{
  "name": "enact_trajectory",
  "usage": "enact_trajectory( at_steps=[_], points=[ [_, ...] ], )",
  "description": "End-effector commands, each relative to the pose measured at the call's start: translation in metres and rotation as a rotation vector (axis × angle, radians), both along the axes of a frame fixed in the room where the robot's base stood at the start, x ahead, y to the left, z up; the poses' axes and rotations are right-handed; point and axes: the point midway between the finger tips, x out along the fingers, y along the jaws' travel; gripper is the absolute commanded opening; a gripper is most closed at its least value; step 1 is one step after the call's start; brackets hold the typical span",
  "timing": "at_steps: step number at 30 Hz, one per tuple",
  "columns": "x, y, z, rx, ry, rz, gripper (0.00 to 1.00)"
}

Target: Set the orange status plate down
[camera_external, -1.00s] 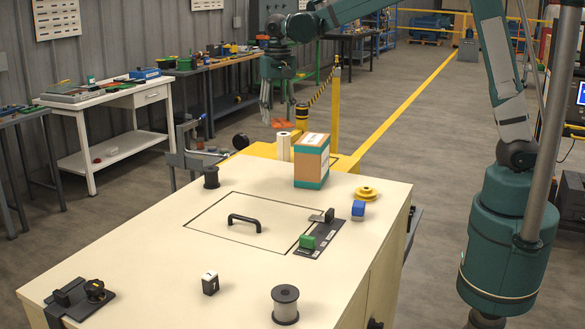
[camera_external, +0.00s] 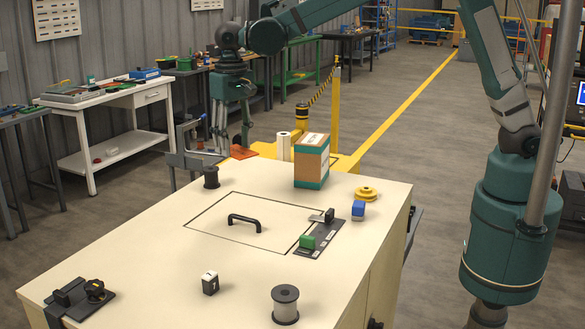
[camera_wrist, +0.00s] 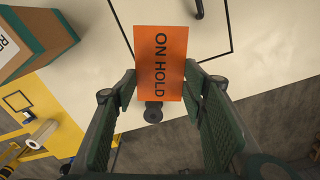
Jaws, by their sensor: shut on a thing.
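The orange status plate (camera_external: 243,152), lettered "ON HOLD", is between the fingers of my gripper (camera_external: 232,146). In the external view it shows near the table's far edge, right of the black spool (camera_external: 211,177); its height is hard to judge. In the wrist view the plate (camera_wrist: 160,50) lies lettered side to the camera, with my gripper's fingertips (camera_wrist: 160,80) at its sides, shut on it. The plate hides part of the cream tabletop (camera_external: 150,235) there.
A cardboard box (camera_external: 312,160) with teal edging stands right of the plate. A white roll (camera_external: 284,146) is behind it on the yellow base. The front left tabletop has free room.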

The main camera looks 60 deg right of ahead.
Motion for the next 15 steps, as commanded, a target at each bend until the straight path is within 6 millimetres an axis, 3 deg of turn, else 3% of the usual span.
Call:
enact_trajectory(
  at_steps=[3,15],
  points=[
    [-0.011,0.039,0.001,0.0,0.0,0.053,0.3],
    [-0.056,0.157,-0.005,0.0,0.0,0.213,0.3]
  ],
)
